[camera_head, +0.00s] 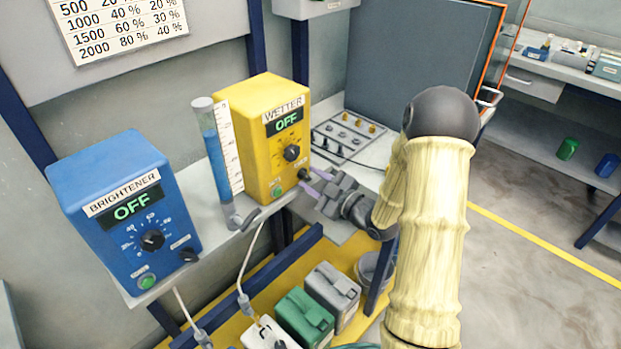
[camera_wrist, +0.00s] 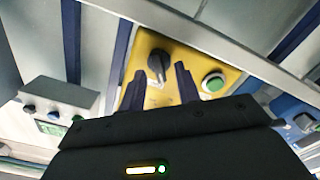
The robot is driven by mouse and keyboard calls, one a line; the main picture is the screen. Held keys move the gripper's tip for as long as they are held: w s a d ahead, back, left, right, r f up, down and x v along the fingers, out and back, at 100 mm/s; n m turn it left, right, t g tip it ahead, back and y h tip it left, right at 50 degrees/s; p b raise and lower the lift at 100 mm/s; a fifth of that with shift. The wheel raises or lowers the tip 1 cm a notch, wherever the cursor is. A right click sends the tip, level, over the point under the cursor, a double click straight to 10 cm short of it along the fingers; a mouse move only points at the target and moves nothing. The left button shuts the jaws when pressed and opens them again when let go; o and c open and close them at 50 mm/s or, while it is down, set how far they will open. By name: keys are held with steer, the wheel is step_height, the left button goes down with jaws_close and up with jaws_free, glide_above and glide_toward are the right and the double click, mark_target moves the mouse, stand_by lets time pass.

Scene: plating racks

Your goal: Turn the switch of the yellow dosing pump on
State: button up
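The yellow dosing pump (camera_head: 262,150) is labelled WETTER and its display (camera_head: 289,121) reads OFF. Its black switch (camera_head: 304,174) is low on the front, right of a green button (camera_head: 277,192). My gripper (camera_head: 314,181) is in front of the switch, with its fingers apart. In the wrist view the switch (camera_wrist: 157,64) shows between and slightly beyond the two open fingertips (camera_wrist: 159,71), with the green button (camera_wrist: 213,82) to the right of them. I cannot tell whether a finger touches the switch.
A blue pump (camera_head: 125,205) labelled BRIGHTENER, also OFF, stands to the left. A blue-filled measuring tube (camera_head: 215,155) stands between the pumps. A panel with small knobs (camera_head: 350,132) is behind my gripper. Canisters (camera_head: 331,290) stand below the shelf.

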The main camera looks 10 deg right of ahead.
steer(key=shift+w+a, duration=0.3)
steer(key=shift+w, duration=0.15)
steer(key=shift+c, duration=0.4)
jaws_close()
